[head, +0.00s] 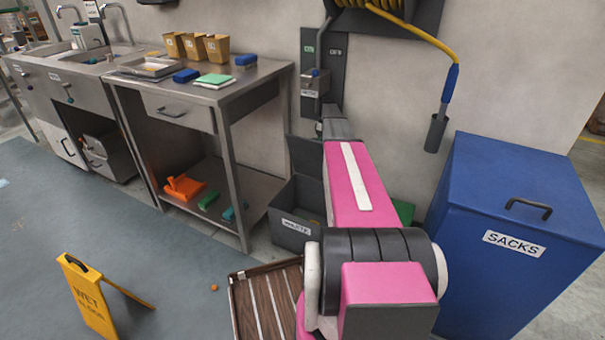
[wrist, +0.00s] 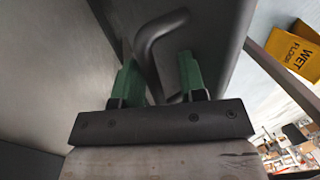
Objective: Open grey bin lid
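The grey bin (head: 283,222), labelled "WASTE", stands on the floor between the steel table and my pink arm. Its dark grey lid (head: 304,157) stands raised at the back, and the bin's dark inside shows. In the wrist view the dark lid panel (wrist: 212,45) fills the upper middle, with a bent grey bar handle (wrist: 153,48) on it. My gripper (wrist: 160,68) has its two green fingers apart, with the handle in the gap between them and space visible around it. I cannot tell whether a finger touches it. In the head view my arm hides the gripper.
A blue "SACKS" bin (head: 520,235) stands at the right. A steel table (head: 225,95) is left of the grey bin.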

